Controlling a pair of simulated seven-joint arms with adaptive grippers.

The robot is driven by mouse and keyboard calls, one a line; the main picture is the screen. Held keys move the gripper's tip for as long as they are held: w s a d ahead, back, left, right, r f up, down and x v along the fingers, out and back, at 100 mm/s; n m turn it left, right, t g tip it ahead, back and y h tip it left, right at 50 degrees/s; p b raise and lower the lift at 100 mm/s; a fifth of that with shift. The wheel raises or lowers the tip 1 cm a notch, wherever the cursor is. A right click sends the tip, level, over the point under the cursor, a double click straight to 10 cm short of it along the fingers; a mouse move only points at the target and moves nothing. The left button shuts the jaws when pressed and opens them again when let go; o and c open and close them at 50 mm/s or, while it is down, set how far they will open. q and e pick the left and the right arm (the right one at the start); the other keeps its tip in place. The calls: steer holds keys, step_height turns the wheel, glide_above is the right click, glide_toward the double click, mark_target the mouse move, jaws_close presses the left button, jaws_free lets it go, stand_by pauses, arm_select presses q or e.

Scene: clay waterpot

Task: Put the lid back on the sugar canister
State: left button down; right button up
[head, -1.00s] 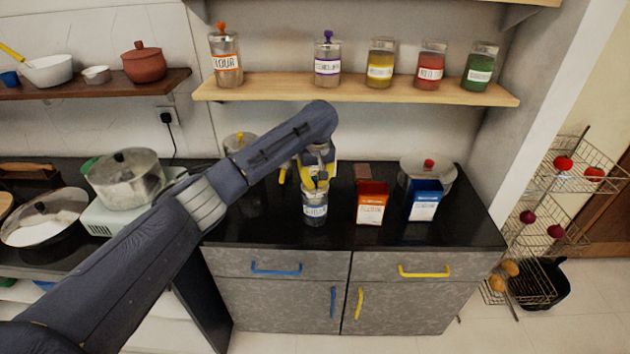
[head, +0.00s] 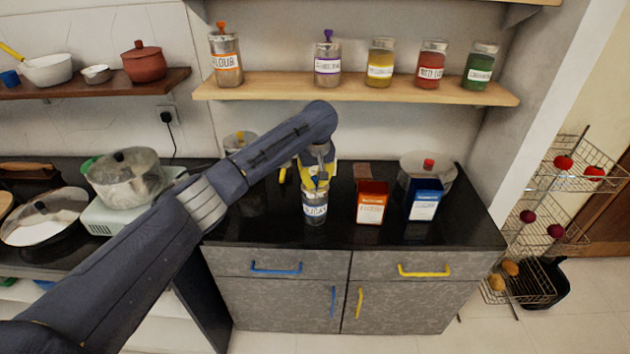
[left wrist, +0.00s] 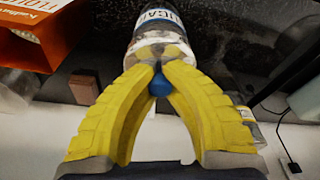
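The sugar canister (head: 314,209), a clear jar with a white label, stands upright near the counter's front edge. Its lid, with a blue knob (left wrist: 159,86), is at the canister's mouth. I cannot tell whether the lid is fully seated. My left gripper (head: 318,184) is directly above the canister, pointing down. In the left wrist view its yellow fingers (left wrist: 160,70) close in on both sides of the blue knob, and the canister (left wrist: 158,22) shows just beyond the fingertips. The fingers partly hide the lid. My right gripper is not in view.
An orange box (head: 371,202) and a blue box (head: 424,199) stand right of the canister, with a lidded pot (head: 440,167) behind. A yellow-knobbed jar (head: 240,142) is behind my left arm. A wooden shelf (head: 355,90) with several jars hangs above.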

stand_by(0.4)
arm_select(q)
steer(key=c, duration=0.9)
jaws_free()
steer(key=shift+r, duration=3.45)
